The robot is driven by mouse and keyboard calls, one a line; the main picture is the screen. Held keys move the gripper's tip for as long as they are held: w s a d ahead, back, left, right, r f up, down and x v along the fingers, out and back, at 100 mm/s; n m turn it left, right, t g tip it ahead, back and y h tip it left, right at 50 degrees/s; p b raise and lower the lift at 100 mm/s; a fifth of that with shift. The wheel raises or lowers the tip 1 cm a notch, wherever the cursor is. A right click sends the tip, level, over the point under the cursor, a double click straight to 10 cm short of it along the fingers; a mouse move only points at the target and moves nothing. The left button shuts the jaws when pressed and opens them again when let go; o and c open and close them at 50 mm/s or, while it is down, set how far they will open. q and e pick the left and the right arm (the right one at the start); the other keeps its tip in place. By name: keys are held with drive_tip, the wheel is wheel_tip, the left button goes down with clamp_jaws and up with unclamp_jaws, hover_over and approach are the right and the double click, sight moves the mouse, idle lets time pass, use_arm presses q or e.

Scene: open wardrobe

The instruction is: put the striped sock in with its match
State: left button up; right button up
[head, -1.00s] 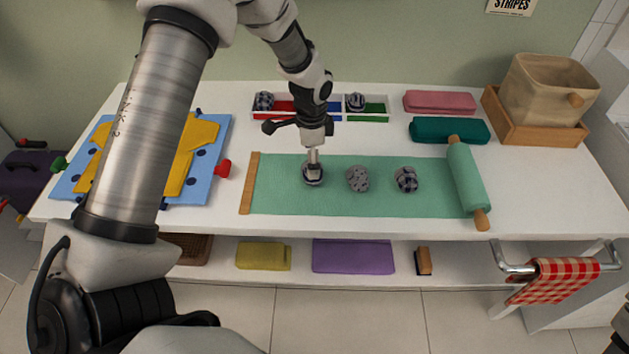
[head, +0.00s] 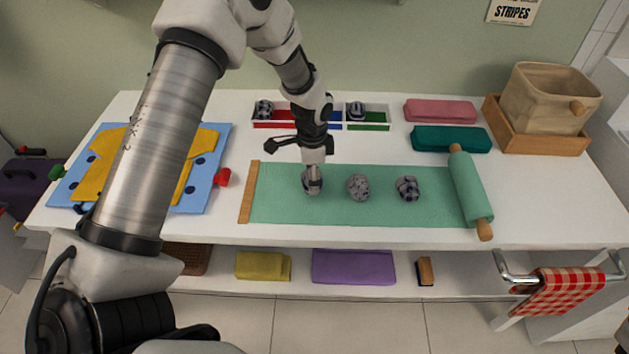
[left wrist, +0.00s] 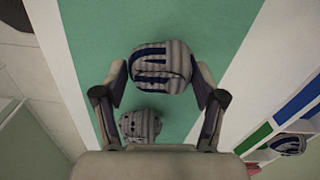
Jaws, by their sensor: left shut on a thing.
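The striped sock (head: 308,187), a rolled grey ball with dark blue stripes, is at the left part of the green mat (head: 280,208). My left gripper (head: 313,186) is shut on it from above; in the left wrist view the striped sock (left wrist: 160,70) sits between both fingers. I cannot tell whether it is clear of the mat. A speckled grey sock ball (head: 358,187) and a checked one (head: 408,188) lie to its right. The white divided tray (head: 389,116) behind holds a checked ball (head: 264,108) in its red compartment and a striped ball (head: 357,110) in its green one. My arm partly hides the blue compartment.
A mint roll (head: 470,190) closes the mat's right end. Pink (head: 440,110) and teal (head: 450,138) folded cloths and a bin in a wooden tray (head: 545,138) stand at back right. A blue board with yellow cloth (head: 215,160) lies left.

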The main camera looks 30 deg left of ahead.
idle(0.3)
use_arm(q)
wheel_tip(320, 180, up, 7)
drive_tip(key=p, duration=0.6)
drive_tip(key=shift+r, duration=0.1)
drive_tip(key=shift+w+d, duration=0.1)
drive_tip(key=shift+w, duration=0.05)
drive_tip(key=s+d+n, duration=0.3)
drive_tip(key=d+n, duration=0.7)
drive_tip(key=d, duration=0.3)
drive_tip(key=shift+s+d+r, duration=0.2)
drive_tip(key=shift+d+r, duration=0.1)
drive_tip(key=shift+d, duration=0.1)
